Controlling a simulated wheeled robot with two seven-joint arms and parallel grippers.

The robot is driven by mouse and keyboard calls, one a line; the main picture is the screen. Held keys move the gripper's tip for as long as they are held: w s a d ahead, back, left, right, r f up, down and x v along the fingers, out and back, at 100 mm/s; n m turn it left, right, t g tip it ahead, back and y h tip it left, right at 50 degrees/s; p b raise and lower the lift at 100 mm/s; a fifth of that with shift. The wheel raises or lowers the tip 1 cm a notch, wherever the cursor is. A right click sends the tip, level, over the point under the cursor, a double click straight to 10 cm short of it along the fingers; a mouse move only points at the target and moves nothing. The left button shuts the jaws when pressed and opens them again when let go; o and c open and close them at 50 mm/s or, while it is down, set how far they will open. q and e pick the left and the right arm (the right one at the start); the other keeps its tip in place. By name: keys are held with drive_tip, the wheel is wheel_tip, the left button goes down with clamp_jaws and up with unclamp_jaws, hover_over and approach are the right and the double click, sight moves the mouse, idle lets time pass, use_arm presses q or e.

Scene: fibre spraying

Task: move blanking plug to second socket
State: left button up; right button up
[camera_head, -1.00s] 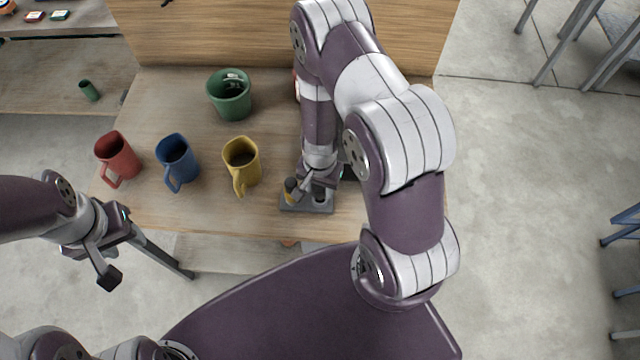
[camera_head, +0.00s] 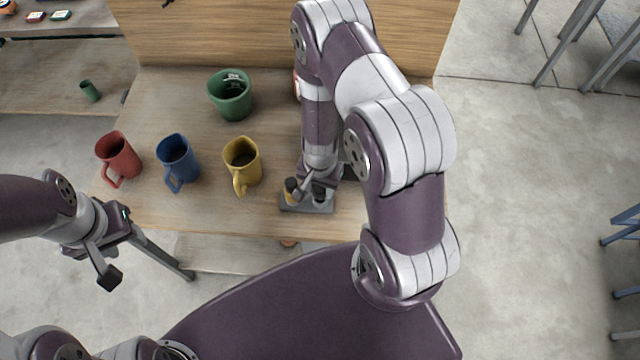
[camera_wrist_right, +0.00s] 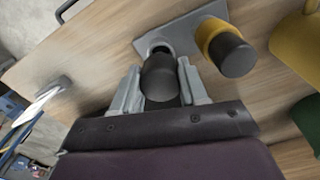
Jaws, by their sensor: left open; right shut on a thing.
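My right gripper (camera_wrist_right: 160,88) is shut on a dark grey plug (camera_wrist_right: 160,76), seen between its fingers in the right wrist view. The plug stands at a round socket (camera_wrist_right: 158,47) in a grey base plate (camera_wrist_right: 185,33); I cannot tell how far it sits in. Beside it on the plate, a dark-topped cylinder with a yellow collar (camera_wrist_right: 212,35) stands apart from the fingers. In the head view the base plate (camera_head: 306,208) lies near the table's front edge, partly hidden by my right gripper. My left gripper (camera_head: 114,252) is open and empty, off the table's left front corner.
A red mug (camera_head: 118,155), a blue mug (camera_head: 175,158) and a yellow mug (camera_head: 241,160) stand left of the plate. A green mug (camera_head: 230,98) stands behind them. A wooden panel (camera_head: 220,35) rises at the back. Table surface between the mugs and front edge is clear.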

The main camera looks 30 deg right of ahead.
sight(320, 193)
drive_tip(key=shift+f+b, duration=1.5)
drive_tip(key=shift+f, duration=0.2)
drive_tip(key=o, duration=1.2)
wheel_tip(320, 193, up, 13)
drive_tip(key=p, duration=1.2)
drive_tip(key=shift+p, duration=0.4)
drive_tip(key=shift+w+f, duration=0.1)
drive_tip(key=shift+f, duration=0.05)
